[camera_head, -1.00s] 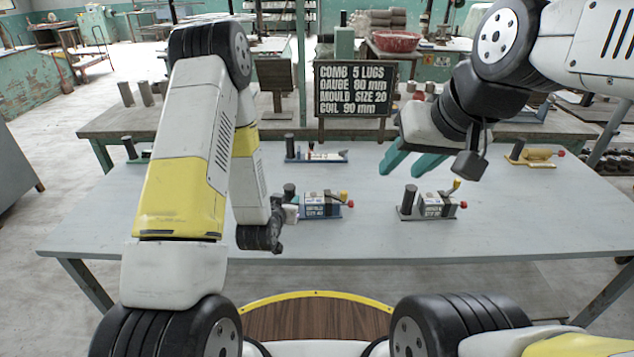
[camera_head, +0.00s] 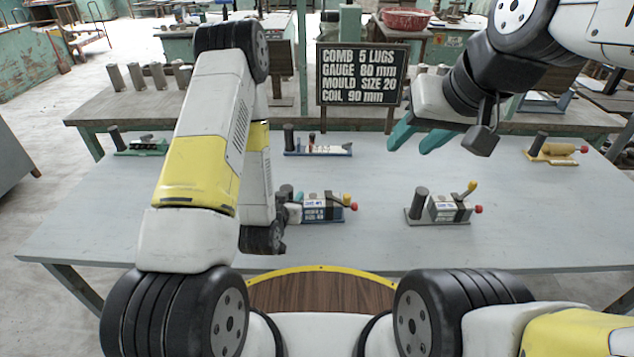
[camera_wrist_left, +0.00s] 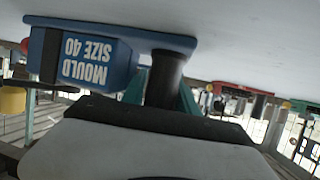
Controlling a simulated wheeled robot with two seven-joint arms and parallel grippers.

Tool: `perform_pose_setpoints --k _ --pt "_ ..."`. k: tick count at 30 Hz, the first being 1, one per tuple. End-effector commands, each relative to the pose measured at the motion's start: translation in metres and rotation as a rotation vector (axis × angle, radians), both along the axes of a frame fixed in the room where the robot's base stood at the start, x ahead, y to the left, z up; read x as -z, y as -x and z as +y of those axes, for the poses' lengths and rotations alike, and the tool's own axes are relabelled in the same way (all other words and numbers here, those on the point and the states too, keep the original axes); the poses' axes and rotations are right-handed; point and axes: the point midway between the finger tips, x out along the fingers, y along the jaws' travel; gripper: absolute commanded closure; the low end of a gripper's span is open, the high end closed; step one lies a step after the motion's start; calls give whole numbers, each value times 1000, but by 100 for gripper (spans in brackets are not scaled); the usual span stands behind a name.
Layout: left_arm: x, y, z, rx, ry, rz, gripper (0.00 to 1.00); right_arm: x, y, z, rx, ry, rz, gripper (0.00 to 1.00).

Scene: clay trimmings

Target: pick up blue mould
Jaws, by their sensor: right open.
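The blue mould (camera_head: 322,209), with a white label, a dark post and a red knob, stands on the grey table (camera_head: 380,240) in front of me. In the left wrist view the blue mould (camera_wrist_left: 85,52) appears upside down, reading "MOULD SIZE 40". Its dark post (camera_wrist_left: 164,80) sits between the teal fingers of my left gripper (camera_wrist_left: 165,95). I cannot tell whether they press on it. In the head view my left arm partly hides the post and gripper. My right gripper (camera_head: 419,138) is open and empty, above the table's far right part.
A grey mould (camera_head: 447,208) stands to the right. A yellow one (camera_head: 556,150) is at the far right. Another blue-based device (camera_head: 318,150) and a green one (camera_head: 142,145) stand along the back. A black sign (camera_head: 362,73) stands behind. The table's front strip is clear.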

Motion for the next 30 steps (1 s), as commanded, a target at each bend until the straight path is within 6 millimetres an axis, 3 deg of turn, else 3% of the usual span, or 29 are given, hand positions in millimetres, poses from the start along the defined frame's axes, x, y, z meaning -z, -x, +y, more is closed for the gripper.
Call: perform_pose_setpoints --k 4,9,30 --pt "0 0 0 0 0 0 68 0 0 0 0 0 0 59" --pt "0 0 0 0 0 0 100 0 0 0 0 0 0 59" --pt "0 -1 0 0 0 -1 100 0 0 0 0 0 0 59"
